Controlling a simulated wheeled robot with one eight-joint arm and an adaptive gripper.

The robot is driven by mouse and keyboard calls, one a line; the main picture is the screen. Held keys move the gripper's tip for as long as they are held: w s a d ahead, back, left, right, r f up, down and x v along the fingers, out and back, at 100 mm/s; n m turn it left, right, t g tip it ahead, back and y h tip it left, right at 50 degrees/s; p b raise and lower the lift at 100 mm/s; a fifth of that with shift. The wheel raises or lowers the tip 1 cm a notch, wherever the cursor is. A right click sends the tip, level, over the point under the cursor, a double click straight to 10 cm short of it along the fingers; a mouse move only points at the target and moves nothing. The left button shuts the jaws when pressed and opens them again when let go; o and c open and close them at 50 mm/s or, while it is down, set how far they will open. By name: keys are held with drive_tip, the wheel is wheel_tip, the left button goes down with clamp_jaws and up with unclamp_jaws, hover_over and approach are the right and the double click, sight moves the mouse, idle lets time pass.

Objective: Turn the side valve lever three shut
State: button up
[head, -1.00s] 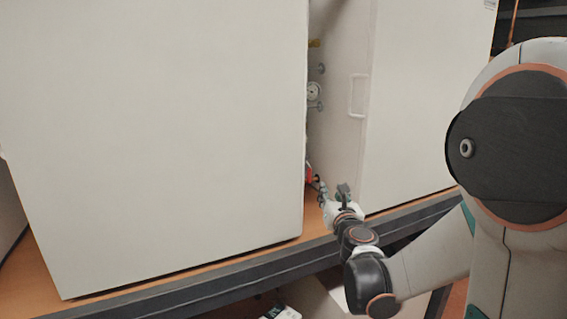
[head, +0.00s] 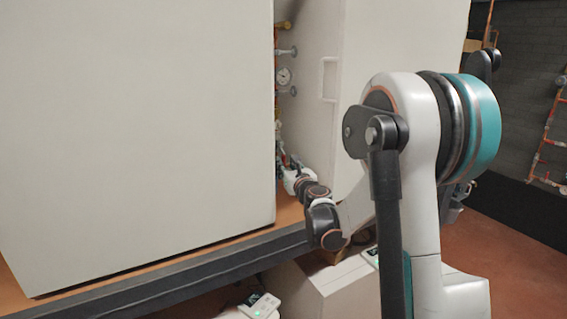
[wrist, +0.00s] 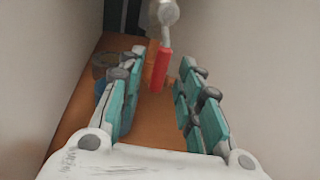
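A red valve lever (wrist: 161,68) hangs down from a grey metal fitting (wrist: 164,14) in the wrist view, beyond my fingertips and roughly midway between them. My gripper (wrist: 155,85) is open, with teal-padded fingers spread apart and nothing between the pads. It also shows in the head view (head: 290,170), low in the gap between the two white cabinets. In the head view the red lever is mostly hidden by the left cabinet's edge and my gripper. I cannot tell from these views which numbered lever it is.
White cabinets (head: 135,120) and (head: 400,50) stand close on both sides of the gap. A gauge (head: 283,76) and several fittings sit higher in the gap. A wooden shelf (wrist: 135,125) lies below. A round dark object (wrist: 103,62) is at left.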

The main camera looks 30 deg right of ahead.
sight(284, 162)
drive_tip(key=shift+w+d, duration=0.15)
drive_tip(key=shift+w, duration=0.75)
drive_tip(key=shift+w+d, duration=0.15)
drive_tip(key=shift+w, duration=0.75)
clamp_jaws()
